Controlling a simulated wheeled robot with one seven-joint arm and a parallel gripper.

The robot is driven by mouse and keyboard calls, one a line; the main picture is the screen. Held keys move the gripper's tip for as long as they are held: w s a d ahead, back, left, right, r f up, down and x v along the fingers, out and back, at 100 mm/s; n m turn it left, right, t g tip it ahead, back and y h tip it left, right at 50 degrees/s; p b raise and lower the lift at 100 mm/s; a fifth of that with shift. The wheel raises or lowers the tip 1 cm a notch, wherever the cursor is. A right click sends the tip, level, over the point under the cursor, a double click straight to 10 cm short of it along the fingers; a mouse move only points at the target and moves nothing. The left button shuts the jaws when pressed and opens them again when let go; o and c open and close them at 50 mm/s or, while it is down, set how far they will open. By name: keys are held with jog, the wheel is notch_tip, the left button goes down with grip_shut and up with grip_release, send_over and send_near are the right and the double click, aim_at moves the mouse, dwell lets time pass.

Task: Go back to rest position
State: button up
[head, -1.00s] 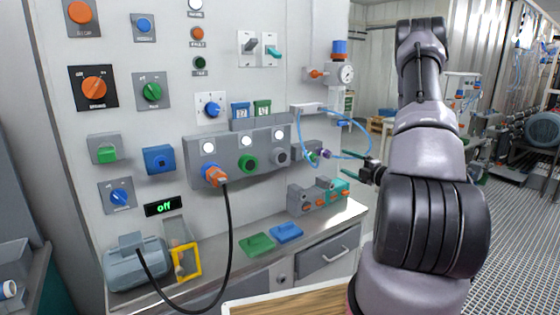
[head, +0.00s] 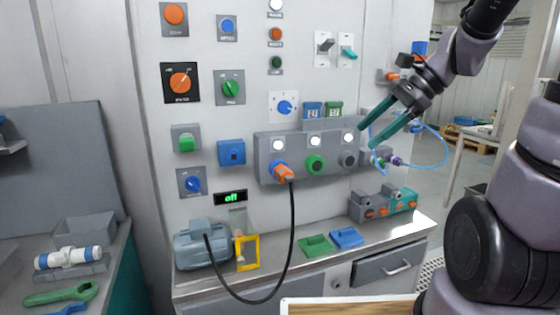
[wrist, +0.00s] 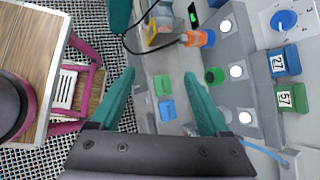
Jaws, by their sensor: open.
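My gripper (head: 381,131) is open and empty, with two teal fingers. In the head view it hangs in front of the right end of the grey socket box (head: 262,144) on the wall panel. In the wrist view, my gripper (wrist: 160,82) shows nothing between its fingertips but the scene behind. My arm reaches up and over from the right edge of the head view. An orange plug (head: 283,172) with a black cable sits in the box's left socket.
A steel counter (head: 300,268) holds a grey motor (head: 203,245), a yellow frame (head: 247,252), green and blue pads, and a connector block (head: 368,207). A wooden-topped table (head: 345,307) stands close in front. A blue hose (head: 446,150) loops at right.

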jog(key=s+d+r+n+t+h, duration=0.4)
jog(key=s+r+n+h, duration=0.2)
jog(key=n, duration=0.6)
jog(key=shift+s+r+t, duration=0.35)
jog(key=shift+s+t, duration=0.05)
jog(key=shift+o, duration=0.3)
jog(key=shift+d, duration=0.1)
dwell(1.4)
